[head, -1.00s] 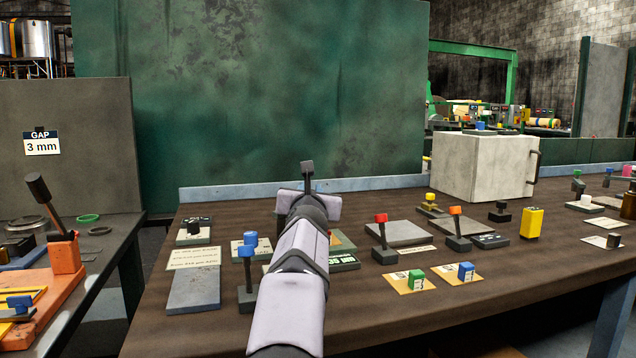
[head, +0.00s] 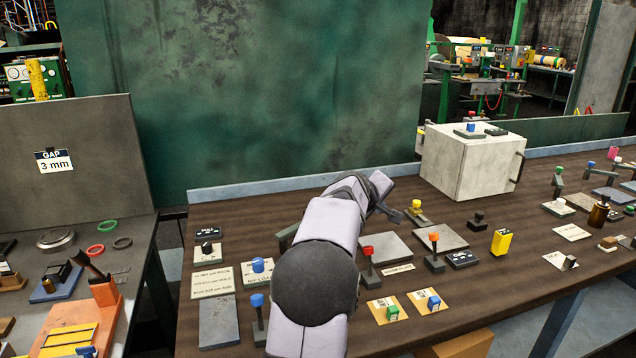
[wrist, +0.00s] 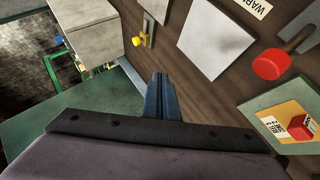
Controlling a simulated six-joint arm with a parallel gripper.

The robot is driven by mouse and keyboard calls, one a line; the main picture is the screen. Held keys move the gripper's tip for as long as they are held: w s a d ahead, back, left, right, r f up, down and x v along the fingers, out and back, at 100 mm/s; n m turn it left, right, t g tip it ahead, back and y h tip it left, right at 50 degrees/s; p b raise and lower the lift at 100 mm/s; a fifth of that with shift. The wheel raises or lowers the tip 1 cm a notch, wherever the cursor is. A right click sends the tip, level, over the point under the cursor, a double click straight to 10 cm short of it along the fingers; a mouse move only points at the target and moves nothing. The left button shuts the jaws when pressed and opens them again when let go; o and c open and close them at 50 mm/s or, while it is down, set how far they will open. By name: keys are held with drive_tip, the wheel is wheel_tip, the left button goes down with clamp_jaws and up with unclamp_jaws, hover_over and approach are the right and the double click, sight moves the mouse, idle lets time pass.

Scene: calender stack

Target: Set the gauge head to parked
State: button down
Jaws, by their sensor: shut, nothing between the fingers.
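My gripper (head: 402,212) is shut and empty above the back middle of the brown bench; its closed fingers (wrist: 162,85) show in the wrist view. No part is clearly marked as the gauge head. A yellow-knobbed lever (head: 416,206) stands just right of my gripper; its yellow knob (wrist: 137,41) is left of the fingers in the wrist view, apart from them. A red-knobbed lever (head: 368,262) and an orange-knobbed lever (head: 434,252) stand nearer the front. A red knob (wrist: 272,66) lies right of the fingers in the wrist view.
A pale box (head: 468,163) stands at the back right. Grey plates (head: 385,247) lie among the levers. A blue-knobbed lever (head: 258,315) stands left of my arm, and a yellow block (head: 502,242) to the right. My arm hides part of the bench.

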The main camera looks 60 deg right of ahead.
sight(295, 229)
drive_tip(key=w+a+r+m+t+y+p, duration=0.5)
drive_tip(key=a+m+p, duration=0.3)
drive_tip(key=m+p, duration=0.3)
drive_tip(key=w+y+p, duration=0.1)
drive_tip(key=p, duration=0.3)
drive_tip(key=shift+w+a+m+t+p, duration=0.3)
drive_tip(key=shift+w+p, duration=0.05)
drive_tip(key=shift+w, duration=0.05)
drive_tip(key=shift+f, duration=0.15)
drive_tip(key=w+d+f+p, duration=0.4)
drive_tip(key=w+f+p, duration=0.2)
drive_tip(key=w+f, duration=0.1)
drive_tip(key=shift+w+f+p, duration=0.35)
drive_tip(key=shift+w+f, duration=0.05)
drive_tip(key=shift+w, duration=0.4)
drive_tip(key=shift+a, duration=0.1)
